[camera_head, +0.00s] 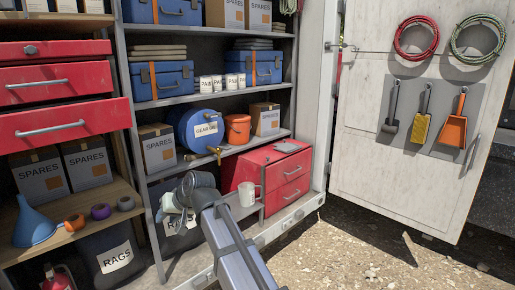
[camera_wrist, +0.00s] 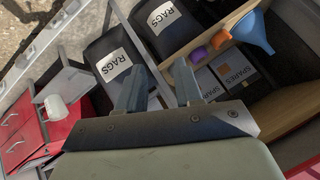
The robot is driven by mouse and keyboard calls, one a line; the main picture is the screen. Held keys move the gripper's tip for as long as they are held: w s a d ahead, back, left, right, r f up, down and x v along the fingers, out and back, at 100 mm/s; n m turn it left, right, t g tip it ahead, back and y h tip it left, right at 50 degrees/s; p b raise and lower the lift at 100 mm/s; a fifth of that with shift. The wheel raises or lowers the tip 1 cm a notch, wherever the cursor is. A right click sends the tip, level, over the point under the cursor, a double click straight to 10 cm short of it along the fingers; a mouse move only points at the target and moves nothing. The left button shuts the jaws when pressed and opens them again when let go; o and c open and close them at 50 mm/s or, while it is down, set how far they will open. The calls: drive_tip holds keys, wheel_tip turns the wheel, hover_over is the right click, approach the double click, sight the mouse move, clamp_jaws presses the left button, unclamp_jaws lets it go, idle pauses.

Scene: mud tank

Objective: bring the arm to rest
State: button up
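My gripper (camera_head: 178,198) is in front of the lower shelves in the head view, with my arm reaching up to it from the bottom edge. In the wrist view my gripper (camera_wrist: 158,78) has its two fingers apart, with nothing held between them. Beyond the fingers are two dark bags labelled RAGS, one behind the left finger (camera_wrist: 114,66) and one farther up (camera_wrist: 168,22). In the head view the gripper partly hides one RAGS bag (camera_head: 171,228).
A white mug (camera_head: 248,193) stands just right of my gripper, beside a red drawer box (camera_head: 288,185). Left are a blue funnel (camera_head: 34,226), tape rolls (camera_head: 101,211) and SPARES boxes (camera_head: 87,162). A white door (camera_head: 400,175) with hung tools is at right; open gravel (camera_head: 345,250) lies below it.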

drive_tip(key=s+d+f+g+h, duration=0.1)
drive_tip(key=s+d+f+h, duration=0.15)
drive_tip(key=d+f, duration=0.8)
drive_tip(key=s+d+f+m+g+h, duration=0.15)
drive_tip(key=s+d+f, duration=0.35)
drive_tip(key=f, duration=1.1)
drive_tip(key=s+d+f+g+h, duration=0.1)
drive_tip(key=s+d+f+h, duration=0.15)
drive_tip(key=d+f, duration=0.85)
drive_tip(key=s+d+f+m+g, duration=0.1)
drive_tip(key=s+d+f+g, duration=0.1)
drive_tip(key=s+d+f, duration=0.3)
drive_tip(key=s+d+f+m+g, duration=0.1)
drive_tip(key=s+d+f+g, duration=0.2)
drive_tip(key=s+f, duration=0.9)
drive_tip(key=s+d+f+m+g+h, duration=0.1)
drive_tip(key=s+d+f+g, duration=0.1)
drive_tip(key=s+d+f, duration=0.6)
drive_tip(key=s+d, duration=0.1)
drive_tip(key=s, duration=0.6)
drive_tip(key=shift+s+d+f+m, duration=0.25)
drive_tip(key=shift+f+m, duration=0.1)
drive_tip(key=shift+f, duration=0.05)
